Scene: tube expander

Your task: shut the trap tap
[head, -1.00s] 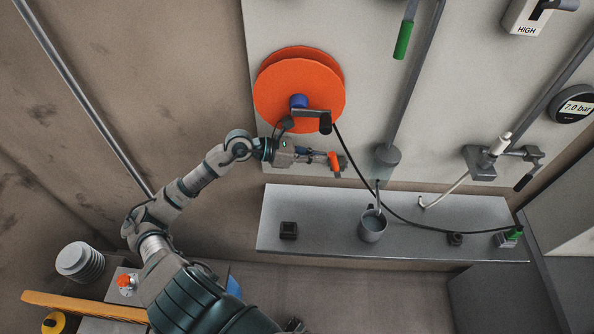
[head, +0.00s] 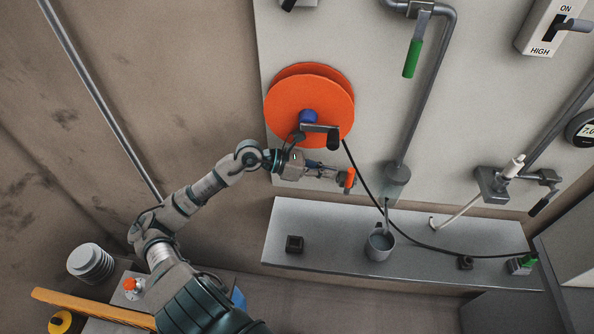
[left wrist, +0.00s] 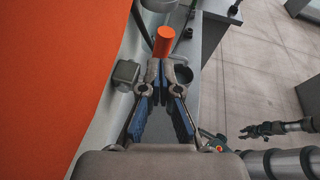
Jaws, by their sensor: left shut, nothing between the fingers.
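An orange handle (head: 349,177), probably that of the trap tap, stands roughly upright below the orange reel; no label shows. In the left wrist view the orange handle (left wrist: 164,42) is a short cylinder just past my fingertips. My left gripper (head: 340,173) is shut and empty, close beside the handle. In the left wrist view its fingers (left wrist: 160,66) come together; I cannot tell whether they touch the handle. The tap's body is mostly hidden. My right gripper (left wrist: 247,131) shows small at the right of the left wrist view, its fingers too small to judge.
The orange reel (head: 307,105) with a black crank is just above my left gripper. A grey shelf (head: 330,230) below carries a cup (head: 379,245) and small blocks. A black hose crosses there. A vertical pipe (head: 420,110) and a green lever (head: 412,57) are farther right.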

